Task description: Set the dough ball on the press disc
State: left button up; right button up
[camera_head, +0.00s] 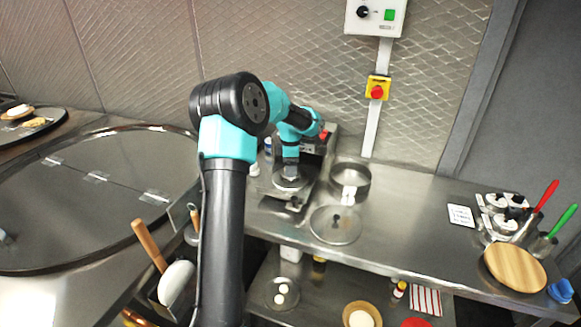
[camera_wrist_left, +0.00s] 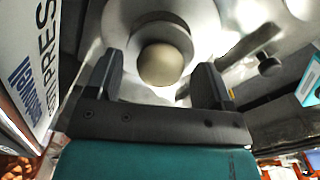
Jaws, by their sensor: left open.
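My left gripper (camera_head: 291,168) is at the press on the counter, reaching down over the press disc (camera_head: 290,184). In the left wrist view the two fingers of the left gripper (camera_wrist_left: 160,84) are spread wide. The pale tan dough ball (camera_wrist_left: 161,64) lies between and just beyond the fingertips, with a gap on each side. It appears to sit on the round grey press disc (camera_wrist_left: 195,18), over a smaller darker ring. The dough ball is hidden by my arm in the head view. My right gripper is not in view.
A round pan (camera_head: 350,180) and a flat metal lid (camera_head: 335,225) are right of the press. The counter's middle right is clear. A wooden board (camera_head: 515,267) lies farther right.

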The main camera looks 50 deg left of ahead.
pick_arm(q)
notch_tip(320, 180, up, 12)
jog(key=shift+f, duration=0.15)
dwell(0.3)
dwell(0.5)
